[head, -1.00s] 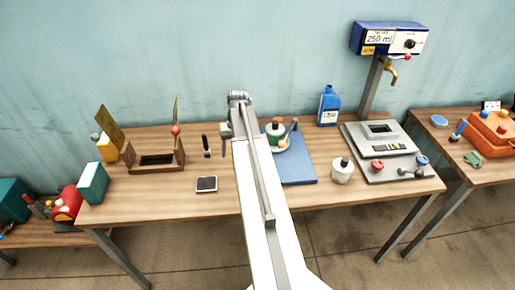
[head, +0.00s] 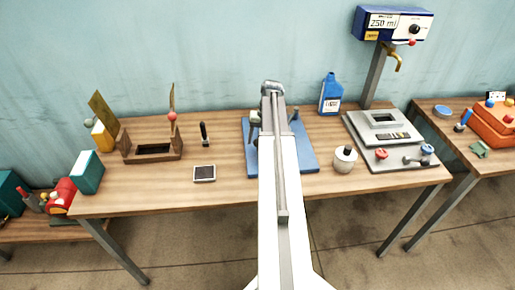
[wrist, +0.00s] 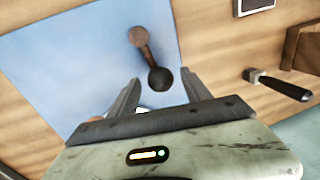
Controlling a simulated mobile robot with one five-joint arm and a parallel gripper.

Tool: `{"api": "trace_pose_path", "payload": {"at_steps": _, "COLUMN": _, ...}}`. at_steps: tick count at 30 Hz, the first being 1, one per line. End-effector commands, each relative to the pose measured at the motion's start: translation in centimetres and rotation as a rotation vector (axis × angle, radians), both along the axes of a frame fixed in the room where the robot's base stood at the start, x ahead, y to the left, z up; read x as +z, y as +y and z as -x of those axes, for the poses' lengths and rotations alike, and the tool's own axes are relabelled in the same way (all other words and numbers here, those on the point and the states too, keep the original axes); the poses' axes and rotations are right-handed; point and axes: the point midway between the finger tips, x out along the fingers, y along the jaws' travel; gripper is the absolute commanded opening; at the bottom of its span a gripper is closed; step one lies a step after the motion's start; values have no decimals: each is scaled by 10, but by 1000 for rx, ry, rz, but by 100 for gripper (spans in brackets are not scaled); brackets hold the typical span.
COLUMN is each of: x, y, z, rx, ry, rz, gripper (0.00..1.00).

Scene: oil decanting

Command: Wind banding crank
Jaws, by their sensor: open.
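The crank shows in the wrist view as a short brown arm (wrist: 147,52) with a round brown end (wrist: 138,36) and a dark ball knob (wrist: 160,79). It is over a blue board (wrist: 60,60), which also shows in the head view (head: 306,158). My gripper (wrist: 160,84) is open, its fingers either side of the knob in the picture. No contact shows, and I cannot tell the height gap. White and orange bits show behind the gripper, mostly hidden. In the head view my arm covers the crank and most of the banding stand; a grey upright piece (head: 294,117) shows beside it.
Right of the board are a white jar (head: 344,160), a blue bottle (head: 330,95) and a grey dispenser base (head: 400,157) with a post. To the left are a flat dark-screened device (head: 204,173), a black-handled tool (head: 204,134) and a wooden stand (head: 152,148).

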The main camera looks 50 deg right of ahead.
Motion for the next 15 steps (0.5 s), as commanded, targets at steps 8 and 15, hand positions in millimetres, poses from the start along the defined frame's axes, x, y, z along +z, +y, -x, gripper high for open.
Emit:
{"api": "trace_pose_path", "payload": {"at_steps": 8, "x": -7, "y": 2, "z": -2, "rx": 1, "ry": 0, "rz": 0, "gripper": 57}}
{"api": "trace_pose_path", "payload": {"at_steps": 15, "x": -7, "y": 2, "z": -2, "rx": 2, "ry": 0, "rz": 0, "gripper": 1}}
